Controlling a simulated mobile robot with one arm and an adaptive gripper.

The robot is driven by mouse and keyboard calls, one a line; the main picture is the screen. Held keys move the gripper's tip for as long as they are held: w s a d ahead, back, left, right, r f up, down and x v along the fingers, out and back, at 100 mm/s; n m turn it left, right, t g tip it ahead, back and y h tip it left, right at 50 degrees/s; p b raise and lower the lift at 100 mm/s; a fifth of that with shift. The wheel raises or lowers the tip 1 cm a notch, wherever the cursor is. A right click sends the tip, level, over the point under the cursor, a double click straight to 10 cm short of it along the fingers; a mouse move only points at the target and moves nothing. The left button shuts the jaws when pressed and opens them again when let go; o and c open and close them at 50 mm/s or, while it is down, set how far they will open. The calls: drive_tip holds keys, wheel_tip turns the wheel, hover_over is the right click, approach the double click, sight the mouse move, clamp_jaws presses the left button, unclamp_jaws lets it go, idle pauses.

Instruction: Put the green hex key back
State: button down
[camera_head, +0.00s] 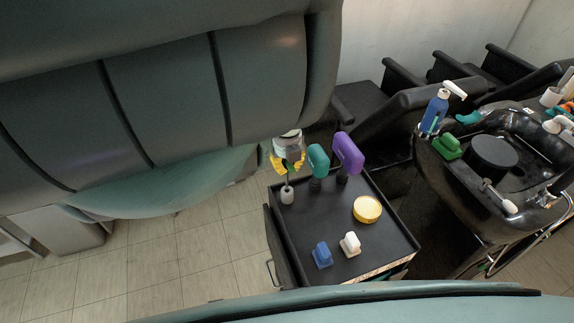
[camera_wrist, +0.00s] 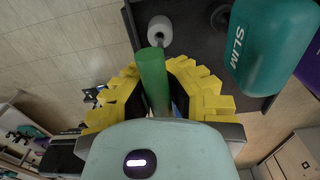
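The green hex key (camera_wrist: 152,72) shows in the wrist view as a thick green handle between the yellow fingers of my gripper (camera_wrist: 153,70). The fingertips close in on both sides of the handle and appear to touch it. A small white round holder (camera_wrist: 160,28) is just beyond the handle's end, with a short thin shaft showing there; I cannot tell whether the shaft is in it. In the head view my gripper (camera_head: 287,163) points down above the white holder (camera_head: 287,196) at the back left corner of the black cart top (camera_head: 300,225). A thin dark stem shows between them.
A yellow round tin (camera_head: 367,209), a blue brush (camera_head: 322,254) and a white brush (camera_head: 350,243) lie nearer the cart's front. The cart's middle is clear.

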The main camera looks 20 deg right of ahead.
drive_tip(key=shift+f+b, duration=2.45)
drive_tip(key=shift+f, duration=0.15)
drive_tip(key=shift+c, duration=1.3)
unclamp_jaws()
drive_tip(key=shift+r, duration=0.1)
drive_tip(key=shift+r, duration=0.1)
drive_tip(key=shift+r+p, duration=4.2)
drive_tip(key=shift+r, duration=0.75)
wheel_tip(320, 180, up, 7)
hover_over(287, 187)
drive_tip(key=shift+w+r, duration=0.1)
drive_tip(key=shift+w, duration=0.25)
drive_tip(key=shift+s+d+r, duration=0.1)
